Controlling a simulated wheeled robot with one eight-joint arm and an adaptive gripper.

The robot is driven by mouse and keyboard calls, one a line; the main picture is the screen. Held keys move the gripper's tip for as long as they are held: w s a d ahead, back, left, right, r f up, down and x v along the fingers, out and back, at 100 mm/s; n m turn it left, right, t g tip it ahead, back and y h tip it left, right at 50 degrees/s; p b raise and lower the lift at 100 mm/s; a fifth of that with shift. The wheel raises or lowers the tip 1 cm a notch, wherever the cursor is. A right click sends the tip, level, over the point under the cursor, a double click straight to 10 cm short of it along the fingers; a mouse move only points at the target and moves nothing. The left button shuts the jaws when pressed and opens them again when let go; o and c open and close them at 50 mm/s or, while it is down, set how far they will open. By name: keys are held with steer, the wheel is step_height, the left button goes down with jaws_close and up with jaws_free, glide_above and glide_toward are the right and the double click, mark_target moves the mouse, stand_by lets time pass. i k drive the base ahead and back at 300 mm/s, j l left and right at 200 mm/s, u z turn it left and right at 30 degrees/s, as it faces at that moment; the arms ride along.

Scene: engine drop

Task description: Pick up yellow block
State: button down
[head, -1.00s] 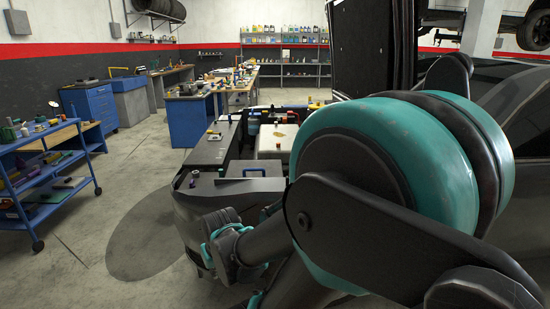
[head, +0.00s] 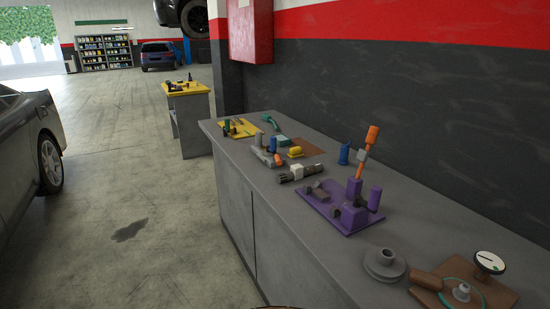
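A small yellow block (head: 295,152) with a rounded top sits on the grey workbench (head: 330,240), about midway along it. It lies close to blue and grey parts and a brown board. A flat yellow plate (head: 238,128) with green and dark parts on it lies farther back on the same bench. My gripper is not in view in the head view.
Nearer on the bench are a grey cylindrical part (head: 299,173), a purple fixture (head: 345,208) with an orange-handled tool, a grey flanged part (head: 385,265) and a brown board with a gauge (head: 489,262). Left of the bench is open floor, with a dark car (head: 28,145) beyond.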

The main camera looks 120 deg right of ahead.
mark_target(294, 152)
steer(key=z, duration=4.45)
steer(key=i+j+u, duration=0.1)
steer(key=i+j, duration=0.1)
steer(key=j, duration=0.05)
